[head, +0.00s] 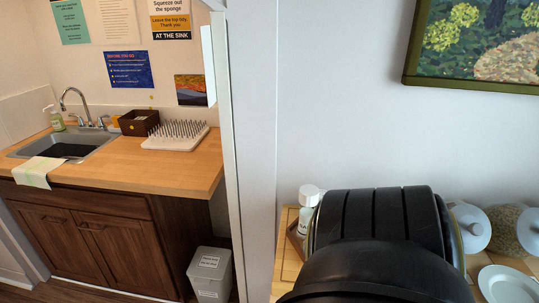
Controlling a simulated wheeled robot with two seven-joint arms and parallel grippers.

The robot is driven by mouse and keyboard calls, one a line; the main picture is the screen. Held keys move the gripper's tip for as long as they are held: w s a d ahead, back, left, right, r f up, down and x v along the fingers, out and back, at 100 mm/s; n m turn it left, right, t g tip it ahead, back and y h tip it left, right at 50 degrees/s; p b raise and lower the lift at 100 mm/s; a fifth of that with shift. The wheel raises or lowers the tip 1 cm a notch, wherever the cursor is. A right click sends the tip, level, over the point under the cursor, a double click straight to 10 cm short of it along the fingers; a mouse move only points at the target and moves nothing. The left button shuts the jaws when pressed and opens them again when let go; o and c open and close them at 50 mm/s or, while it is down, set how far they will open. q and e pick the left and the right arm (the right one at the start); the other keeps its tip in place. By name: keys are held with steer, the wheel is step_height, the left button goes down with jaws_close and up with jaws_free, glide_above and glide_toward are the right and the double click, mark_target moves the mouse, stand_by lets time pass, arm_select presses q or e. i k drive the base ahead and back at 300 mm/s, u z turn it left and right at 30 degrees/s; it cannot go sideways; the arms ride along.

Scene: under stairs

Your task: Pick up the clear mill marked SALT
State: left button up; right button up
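A clear-looking container with a white cap (309,195) and a pale label stands on the wooden surface at the lower middle of the head view. It may be the mill, but its label is mostly covered and I cannot read SALT on it. A large black part of my arm stands in front of it and hides its right side and much of the surface. Neither of my grippers shows in this view.
The wooden surface (285,262) shows at the left of my arm. At right are glass jars with white lids (470,228) and a white plate (507,286). Further left are a wall edge (240,150), a counter with a sink (66,146), a drying rack (176,135) and a bin (210,275).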

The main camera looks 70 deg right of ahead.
mark_target(305, 214)
steer(key=i, duration=1.05)
steer(key=z, duration=2.35)
